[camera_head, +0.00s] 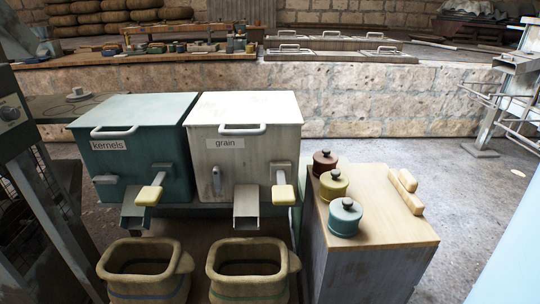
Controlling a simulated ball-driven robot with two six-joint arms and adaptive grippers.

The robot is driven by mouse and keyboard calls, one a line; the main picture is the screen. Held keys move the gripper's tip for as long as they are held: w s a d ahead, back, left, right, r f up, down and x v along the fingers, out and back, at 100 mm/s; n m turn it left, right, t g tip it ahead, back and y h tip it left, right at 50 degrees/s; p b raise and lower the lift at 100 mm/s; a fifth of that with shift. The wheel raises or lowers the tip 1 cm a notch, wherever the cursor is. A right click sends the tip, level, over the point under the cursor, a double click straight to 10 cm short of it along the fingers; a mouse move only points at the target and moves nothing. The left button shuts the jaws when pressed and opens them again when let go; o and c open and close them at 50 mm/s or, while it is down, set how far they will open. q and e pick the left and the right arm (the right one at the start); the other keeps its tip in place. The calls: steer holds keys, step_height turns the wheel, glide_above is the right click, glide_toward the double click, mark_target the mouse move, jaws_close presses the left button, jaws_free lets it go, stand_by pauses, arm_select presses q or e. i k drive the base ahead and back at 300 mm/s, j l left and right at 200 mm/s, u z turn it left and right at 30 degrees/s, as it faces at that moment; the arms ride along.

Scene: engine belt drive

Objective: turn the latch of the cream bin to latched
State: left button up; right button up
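The cream bin (245,150) stands left of the middle, with its lid down and a "grain" label on its front. A small grey latch (216,181) on the lower left of its front stands upright. A lever with a cream grip (283,194) sits at the lower right of that front, beside a metal spout (246,210). The teal bin (135,150), labelled "kernels", stands to its left; its small grey latch (105,180) lies level. Neither of my grippers is in view.
Two open sacks (146,293) (249,291) stand below the spouts. A wooden-topped cabinet (385,225) with three lidded pots and two pale grips stands to the right. A dark machine (15,120) stands at the left edge. Floor beyond the cabinet is clear.

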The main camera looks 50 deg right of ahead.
mark_target(218, 177)
steer(key=z, duration=1.2)
